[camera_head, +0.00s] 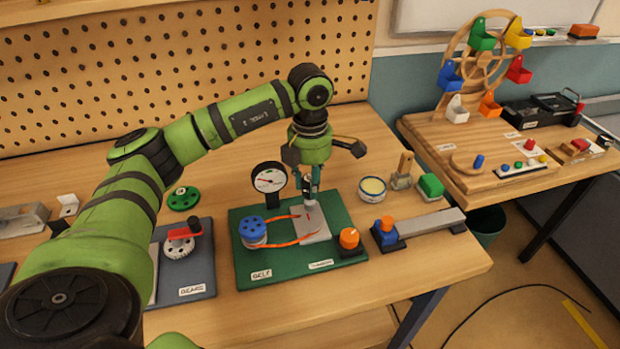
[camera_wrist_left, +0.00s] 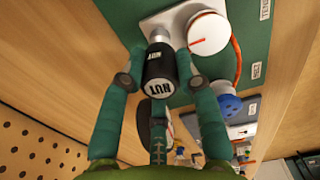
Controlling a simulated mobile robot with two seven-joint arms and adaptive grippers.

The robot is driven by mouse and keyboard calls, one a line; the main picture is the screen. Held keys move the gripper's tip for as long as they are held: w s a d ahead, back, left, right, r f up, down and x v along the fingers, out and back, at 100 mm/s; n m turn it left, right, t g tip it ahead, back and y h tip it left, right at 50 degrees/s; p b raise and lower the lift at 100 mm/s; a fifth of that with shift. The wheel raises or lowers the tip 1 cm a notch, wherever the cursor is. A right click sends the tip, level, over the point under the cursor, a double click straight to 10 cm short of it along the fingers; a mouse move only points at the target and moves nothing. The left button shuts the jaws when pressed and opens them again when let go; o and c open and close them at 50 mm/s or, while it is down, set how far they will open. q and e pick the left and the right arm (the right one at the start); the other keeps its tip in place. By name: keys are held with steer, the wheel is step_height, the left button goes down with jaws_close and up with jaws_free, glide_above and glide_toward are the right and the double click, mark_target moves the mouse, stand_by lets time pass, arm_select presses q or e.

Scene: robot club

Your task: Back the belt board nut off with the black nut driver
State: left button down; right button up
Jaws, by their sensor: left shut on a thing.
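The green belt board (camera_head: 337,212) lies on the workbench, with a blue pulley (camera_head: 252,230), an orange belt and a grey plate (camera_head: 318,232). My left gripper (camera_head: 310,188) points down over the plate. In the left wrist view, my left gripper (camera_wrist_left: 160,84) is shut on the black nut driver (camera_wrist_left: 160,66), labelled NUT. The driver's metal socket end (camera_wrist_left: 158,36) points at the grey plate beside a white round wheel (camera_wrist_left: 208,33). The nut is hidden, so I cannot tell whether the socket sits on it. My right gripper is out of view.
A dial gauge (camera_head: 269,179) stands at the board's back edge. An orange knob (camera_head: 349,238) is at its right. The gears board (camera_head: 190,268) is on the left; a round tin (camera_head: 372,188) and green block (camera_head: 431,185) are on the right.

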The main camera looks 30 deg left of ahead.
arm_select(q)
steer(key=n, duration=0.4)
steer(key=shift+r+n+p, duration=0.15)
steer(key=shift+n+p, duration=0.25)
steer(key=n, duration=0.4)
steer(key=shift+c, duration=1)
jaws_free()
